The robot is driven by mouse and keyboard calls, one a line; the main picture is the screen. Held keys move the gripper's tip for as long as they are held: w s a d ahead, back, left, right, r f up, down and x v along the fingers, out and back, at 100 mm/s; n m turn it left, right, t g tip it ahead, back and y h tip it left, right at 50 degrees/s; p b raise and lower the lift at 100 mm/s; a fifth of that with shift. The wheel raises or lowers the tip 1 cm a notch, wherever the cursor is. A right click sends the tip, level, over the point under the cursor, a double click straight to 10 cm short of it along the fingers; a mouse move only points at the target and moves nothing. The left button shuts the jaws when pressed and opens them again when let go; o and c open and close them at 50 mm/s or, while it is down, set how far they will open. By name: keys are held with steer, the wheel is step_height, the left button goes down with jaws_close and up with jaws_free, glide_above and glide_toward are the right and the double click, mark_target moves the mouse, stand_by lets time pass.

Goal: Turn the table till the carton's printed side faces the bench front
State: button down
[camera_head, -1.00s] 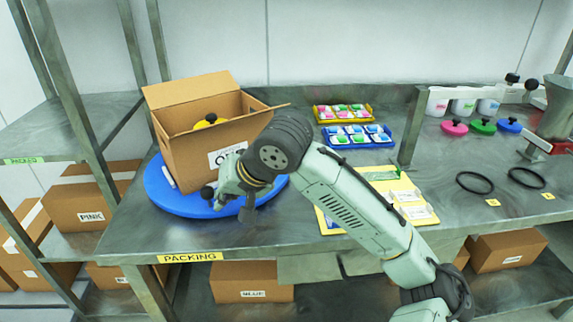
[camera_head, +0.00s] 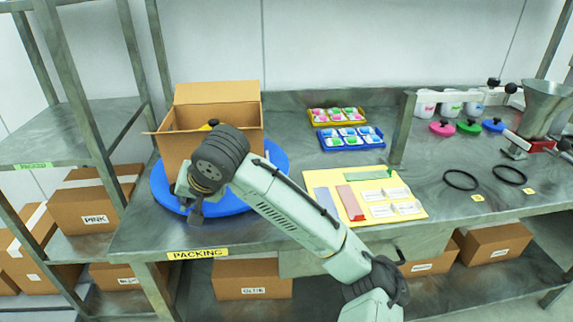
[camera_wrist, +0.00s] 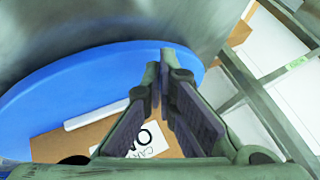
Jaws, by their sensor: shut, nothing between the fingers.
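The open cardboard carton (camera_head: 222,118) stands upright on the blue turntable (camera_head: 270,178) at the left end of the bench. Its near wall looks roughly square to the bench front, but my arm covers much of it in the head view. The wrist view shows a white printed label (camera_wrist: 148,142) on a carton wall, partly hidden by my fingers. A white bar (camera_wrist: 97,114) lies on the turntable beside that wall. My gripper (camera_wrist: 160,65) is shut and empty, low by the turntable's front-left part; whether it touches the table or carton I cannot tell.
A yellow PACKING label (camera_head: 198,253) marks the bench front edge. Right of the turntable lie a yellow board (camera_head: 408,208) with cards, a blue tray (camera_head: 350,147) and a yellow tray (camera_head: 337,122). A shelf post (camera_head: 85,120) stands close on the left.

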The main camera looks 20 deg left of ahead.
steer(key=shift+a, duration=0.3)
steer(key=shift+f, duration=0.1)
stand_by(0.5)
